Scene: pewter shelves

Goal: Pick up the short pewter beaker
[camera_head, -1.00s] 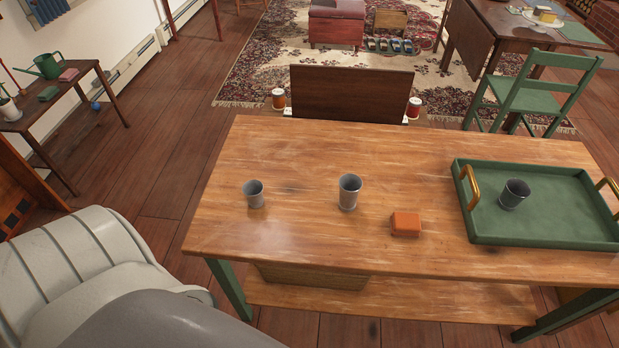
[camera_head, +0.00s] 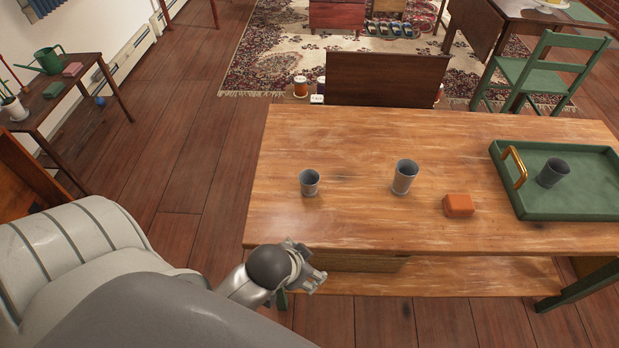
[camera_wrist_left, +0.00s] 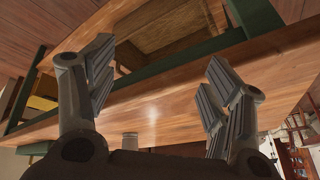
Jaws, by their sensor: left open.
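A short pewter beaker (camera_head: 310,183) stands upright on the left part of the wooden table. A taller pewter beaker (camera_head: 404,177) stands to its right. A third pewter beaker (camera_head: 553,173) is in the green tray (camera_head: 575,208). My left gripper (camera_head: 316,276) is at the table's front edge, nearer than the short beaker and apart from it. In the left wrist view its two fingers (camera_wrist_left: 158,75) are spread, with nothing between them. A small grey shape (camera_wrist_left: 130,140) shows low in that view; I cannot tell which beaker it is. My right gripper is not in view.
The wooden table (camera_head: 350,225) has bare top around the short beaker. An orange block (camera_head: 458,205) lies right of the tall beaker. A lower shelf (camera_head: 440,278) runs under the tabletop. A dark chair back (camera_head: 387,78) stands behind the table.

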